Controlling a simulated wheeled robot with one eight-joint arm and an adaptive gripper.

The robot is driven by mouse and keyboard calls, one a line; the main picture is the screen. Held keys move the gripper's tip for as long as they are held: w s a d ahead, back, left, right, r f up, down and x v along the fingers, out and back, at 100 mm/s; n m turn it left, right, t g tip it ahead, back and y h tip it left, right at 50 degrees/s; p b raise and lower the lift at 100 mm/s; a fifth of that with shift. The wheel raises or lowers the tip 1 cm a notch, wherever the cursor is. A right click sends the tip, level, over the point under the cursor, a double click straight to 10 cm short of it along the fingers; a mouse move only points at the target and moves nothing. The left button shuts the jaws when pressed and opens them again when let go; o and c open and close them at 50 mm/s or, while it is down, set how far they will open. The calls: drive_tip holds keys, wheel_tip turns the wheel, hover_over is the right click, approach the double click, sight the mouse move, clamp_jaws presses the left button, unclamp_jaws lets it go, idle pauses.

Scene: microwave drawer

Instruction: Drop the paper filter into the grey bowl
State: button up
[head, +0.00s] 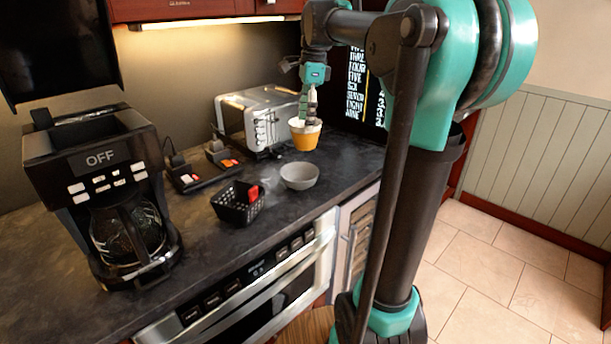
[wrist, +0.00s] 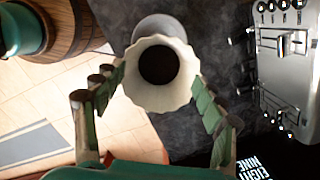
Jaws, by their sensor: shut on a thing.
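The paper filter (head: 305,138) is a small cup with a white rim and a yellow-orange side in the head view. In the wrist view the filter (wrist: 133,88) shows a white scalloped rim and a dark inside. My gripper (head: 308,113) is shut on it from above, with a finger on either side of the rim. The grey bowl (head: 299,177) stands upright on the dark counter, below the filter and apart from it. In the wrist view part of the bowl (wrist: 163,24) shows beyond the filter, which hides the rest. The bowl's inside looks empty in the head view.
A silver toaster (head: 262,115) stands behind the bowl. A black basket (head: 238,203) with a red item is left of it. A coffee maker (head: 97,185) stands at the far left. A dark board with lettering (head: 364,95) is at the back. The counter's front edge is close to the bowl.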

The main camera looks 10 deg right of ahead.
sight(306, 135)
drive_tip(key=shift+f, duration=2.9)
drive_tip(key=o, duration=1)
drive_tip(key=shift+r, duration=0.1)
wheel_tip(306, 135, up, 12)
drive_tip(key=d, duration=0.1)
drive_tip(key=shift+d, duration=0.2)
